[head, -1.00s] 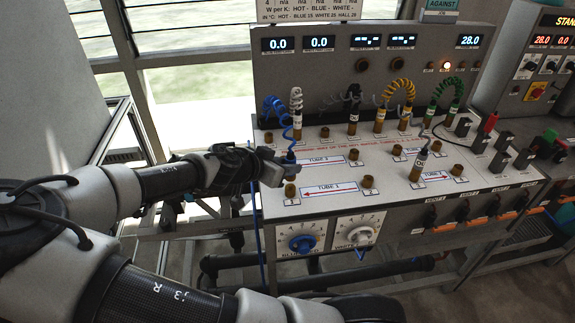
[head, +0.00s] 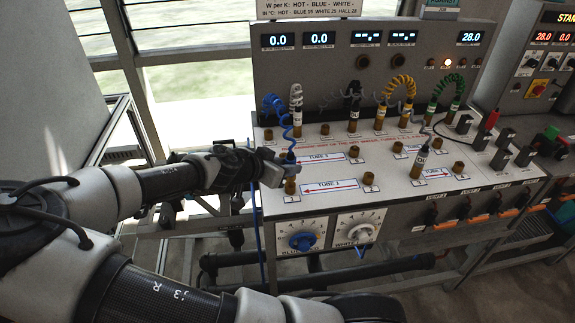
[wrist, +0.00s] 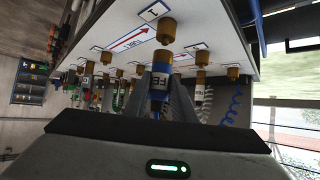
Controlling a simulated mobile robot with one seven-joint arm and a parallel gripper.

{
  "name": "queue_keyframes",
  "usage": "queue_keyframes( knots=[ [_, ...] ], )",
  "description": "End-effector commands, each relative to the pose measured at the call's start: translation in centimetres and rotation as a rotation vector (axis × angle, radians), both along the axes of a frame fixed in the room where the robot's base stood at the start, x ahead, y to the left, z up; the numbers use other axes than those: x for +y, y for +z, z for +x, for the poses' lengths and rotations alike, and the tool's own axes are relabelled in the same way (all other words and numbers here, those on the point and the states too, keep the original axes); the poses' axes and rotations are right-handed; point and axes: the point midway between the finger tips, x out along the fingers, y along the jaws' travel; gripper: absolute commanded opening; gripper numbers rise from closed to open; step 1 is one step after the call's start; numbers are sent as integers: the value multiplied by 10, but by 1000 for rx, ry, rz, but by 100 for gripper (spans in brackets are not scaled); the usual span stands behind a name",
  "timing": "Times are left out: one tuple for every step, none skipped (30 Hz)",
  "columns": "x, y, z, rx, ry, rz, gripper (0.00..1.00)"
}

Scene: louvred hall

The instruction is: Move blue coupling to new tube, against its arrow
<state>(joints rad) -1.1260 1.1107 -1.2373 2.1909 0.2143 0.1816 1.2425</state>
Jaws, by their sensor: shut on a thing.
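My gripper (head: 287,170) is at the panel's front left corner, shut on the blue coupling (head: 288,158). The coupling is upright, with a coiled blue hose rising from it. In the wrist view the coupling (wrist: 159,88) shows a white label and blue band between the fingers. A bare brass port (wrist: 167,29) lies beyond its end, with a gap between them in the picture. In the head view a brass port (head: 290,186) stands just below the jaws. Two tube labels, an upper one (head: 324,158) and a lower one (head: 330,186), carry red arrows pointing left.
Other couplings on the panel have a white hose (head: 296,97), yellow hose (head: 403,82) and green hose (head: 450,84). Several bare brass ports stand between them. A blue dial (head: 302,242) and white dial (head: 357,231) are on the front face. Another bench is at right.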

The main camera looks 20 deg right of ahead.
Motion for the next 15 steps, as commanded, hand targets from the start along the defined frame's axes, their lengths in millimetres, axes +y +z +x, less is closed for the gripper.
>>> queue_keyframes(
  knots=[
    [0, -3, 0, 0, 0, 0, 0],
    [0, -4, 0, 0, 0, 0, 0],
    [0, -6, 0, 0, 0, 0, 0],
    [0, -7, 0, 0, 0, 0, 0],
    [0, -8, 0, 0, 0, 0, 0],
    [0, -9, 0, 0, 0, 0, 0],
    [0, -10, 0, 0, 0, 0, 0],
    [0, -11, 0, 0, 0, 0, 0],
    [0, -13, 0, 0, 0, 0, 0],
    [0, -14, 0, 0, 0, 0, 0],
    [0, -15, 0, -1, -1, 0, 0],
    [0, -16, 0, -1, -1, 0, 0],
    [0, -17, 0, -1, -1, 0, 0],
    [0, -18, 0, -1, -1, 0, 0],
    [0, -20, 0, -1, -1, 0, 0]
  ],
)
